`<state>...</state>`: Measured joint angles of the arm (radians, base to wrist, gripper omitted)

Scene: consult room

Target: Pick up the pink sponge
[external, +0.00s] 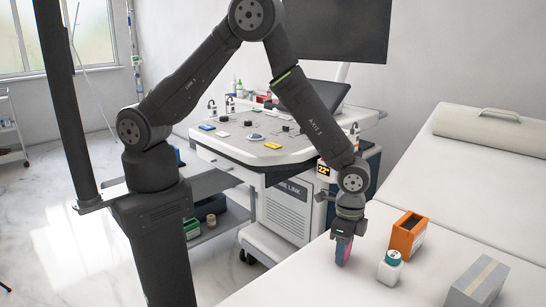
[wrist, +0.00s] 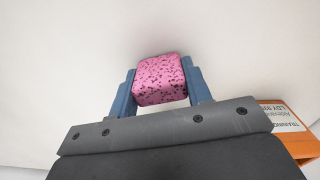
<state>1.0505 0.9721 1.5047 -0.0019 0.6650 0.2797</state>
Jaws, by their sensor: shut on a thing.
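The pink sponge (wrist: 160,80) has dark specks and sits between the two blue fingers of my gripper (wrist: 160,88) in the wrist view. Both fingers touch its sides, so the gripper is shut on it. In the external view, my gripper (external: 344,250) points down over the white bed, left of the white bottle. Only a sliver of the pink sponge (external: 340,254) shows there, mostly hidden by the fingers. I cannot tell whether the sponge touches the bed or hangs just above it.
A white bottle with a green cap (external: 390,268), an orange box (external: 408,234) and a grey box (external: 478,284) stand on the bed (external: 425,210) to the right. The orange box (wrist: 285,115) also shows in the wrist view. A console cart (external: 290,205) stands behind my arm.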

